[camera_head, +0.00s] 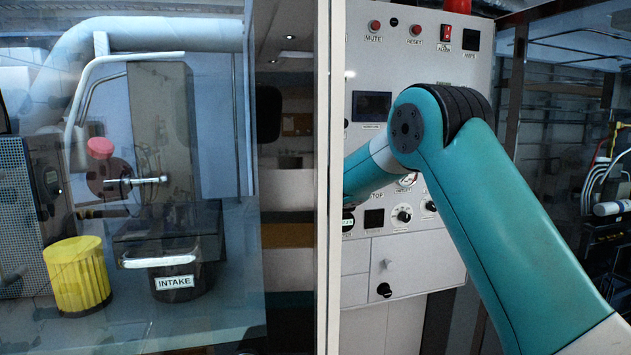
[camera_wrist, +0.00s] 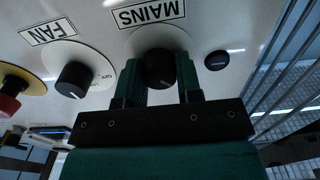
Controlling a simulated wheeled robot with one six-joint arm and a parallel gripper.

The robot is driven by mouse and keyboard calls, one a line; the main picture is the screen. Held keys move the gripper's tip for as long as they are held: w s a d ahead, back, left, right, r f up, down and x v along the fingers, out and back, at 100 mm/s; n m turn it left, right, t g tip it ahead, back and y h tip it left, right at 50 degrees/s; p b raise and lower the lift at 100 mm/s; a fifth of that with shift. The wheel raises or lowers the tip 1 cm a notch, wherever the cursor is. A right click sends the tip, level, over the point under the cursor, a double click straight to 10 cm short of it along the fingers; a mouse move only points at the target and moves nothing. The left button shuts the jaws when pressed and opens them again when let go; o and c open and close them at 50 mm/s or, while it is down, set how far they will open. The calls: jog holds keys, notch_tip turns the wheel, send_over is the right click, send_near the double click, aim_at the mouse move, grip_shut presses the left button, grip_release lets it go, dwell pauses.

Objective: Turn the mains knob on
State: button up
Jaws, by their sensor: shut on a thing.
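The black mains knob (camera_wrist: 160,69) sits on a white round plate under the MAINS label (camera_wrist: 150,13) in the wrist view, where the picture is upside down. My gripper (camera_wrist: 159,80) has one finger on each side of the knob and is shut on it. The knob's pointer mark and turn position cannot be made out. In the head view my teal arm covers part of the white control panel (camera_head: 376,258), and my gripper and the mains knob are hidden there.
In the wrist view the fan knob (camera_wrist: 75,79) is left of my gripper, with a red button (camera_wrist: 10,103) farther left. A small black round part (camera_wrist: 217,60) is close on the right.

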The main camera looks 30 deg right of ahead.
jog(key=shift+f+b, duration=0.15)
jog(key=shift+b, duration=0.3)
jog(key=m+b, duration=0.1)
jog(key=b, duration=0.1)
jog(key=m+b, duration=0.1)
jog(key=b, duration=0.2)
jog(key=shift+f+m, duration=0.25)
jog(key=shift+m, duration=0.05)
jog(key=m+b, duration=0.5)
jog(key=b, duration=0.2)
jog(key=shift+d+b, duration=0.1)
jog(key=shift+b, duration=0.2)
jog(key=m+b, duration=0.4)
jog(key=m, duration=0.1)
jog(key=shift+r+m+b, duration=0.1)
jog(key=shift+m+b, duration=0.3)
jog(key=shift+d+r+m+b, duration=0.1)
jog(key=shift+m+b, duration=1.15)
jog(key=shift+m, duration=0.95)
jog(key=o, duration=0.9)
jog(key=shift+o, duration=0.2)
jog(key=shift+s, duration=0.1)
